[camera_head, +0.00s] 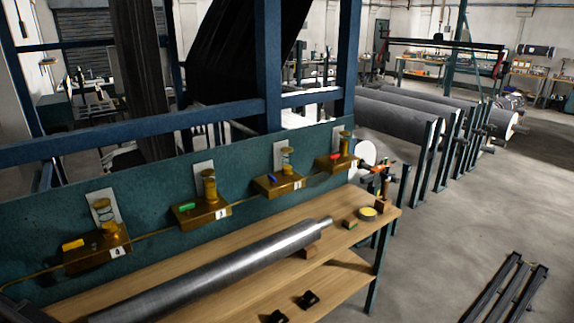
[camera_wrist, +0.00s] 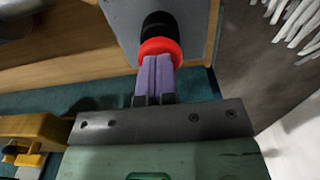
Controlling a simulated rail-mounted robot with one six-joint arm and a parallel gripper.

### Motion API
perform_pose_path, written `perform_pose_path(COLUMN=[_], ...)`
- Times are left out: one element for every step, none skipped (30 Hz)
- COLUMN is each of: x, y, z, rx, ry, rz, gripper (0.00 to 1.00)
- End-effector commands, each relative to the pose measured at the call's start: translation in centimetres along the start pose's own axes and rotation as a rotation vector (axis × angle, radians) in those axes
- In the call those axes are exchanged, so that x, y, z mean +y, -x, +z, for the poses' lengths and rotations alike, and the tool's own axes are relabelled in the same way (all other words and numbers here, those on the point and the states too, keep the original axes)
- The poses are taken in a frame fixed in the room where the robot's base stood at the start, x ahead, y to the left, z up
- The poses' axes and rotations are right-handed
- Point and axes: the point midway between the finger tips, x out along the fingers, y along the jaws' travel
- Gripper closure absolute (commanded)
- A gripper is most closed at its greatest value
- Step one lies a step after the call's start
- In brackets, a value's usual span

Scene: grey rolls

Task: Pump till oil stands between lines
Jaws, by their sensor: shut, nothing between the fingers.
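Several brass oiler blocks are mounted along a green panel in the head view: one with a yellow lever (camera_head: 97,250), one with a green lever (camera_head: 203,211), one with a blue lever (camera_head: 279,184) and one with a red lever (camera_head: 336,165). Each has a round brass knob on top; springs show under some. Oil levels and lines are too small to read. In the wrist view my gripper (camera_wrist: 158,62) is shut and empty, its purple finger pads at a red collar (camera_wrist: 160,47) with a black top. Whether they touch it is unclear. A brass block (camera_wrist: 35,128) shows at left.
Blue posts (camera_head: 268,70) stand behind the panel.

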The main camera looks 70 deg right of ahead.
Motion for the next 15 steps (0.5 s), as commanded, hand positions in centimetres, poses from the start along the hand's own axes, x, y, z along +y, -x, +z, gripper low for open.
perform_pose_path(x=[0.0,0.0,0.0,0.0,0.0,0.0,0.0,0.0,0.0,0.0,0.0,0.0,0.0,0.0,0.0], y=[-0.5,-0.6,-0.7,-0.8,-1.0,-1.1,-1.3,-1.4,-1.5,-1.7,-1.4,-1.4,-1.4,-1.3,-1.3], z=[0.0,0.0,0.0,0.0,0.0,0.0,0.0,0.0,0.0,0.0,0.0,0.0,0.0,0.0,0.0], rx=[0.0,0.0,0.0,-0.001,-0.001,-0.001,-0.001,-0.001,-0.001,-0.001,-0.001,-0.001,-0.001,-0.001,-0.001], ry=[0.0,0.0,0.0,0.0,0.0,0.0,0.0,0.0,0.0,0.0,0.0,0.0,0.0,0.0,0.0], rz=[0.0,0.0,0.0,0.0,0.0,0.0,0.0,0.0,0.0,0.0,0.0,0.0,0.0,0.0,0.0], gripper=[1.0,1.0,1.0,1.0,1.0,1.0,1.0,1.0,1.0,1.0,1.0,1.0,1.0,1.0,1.0])
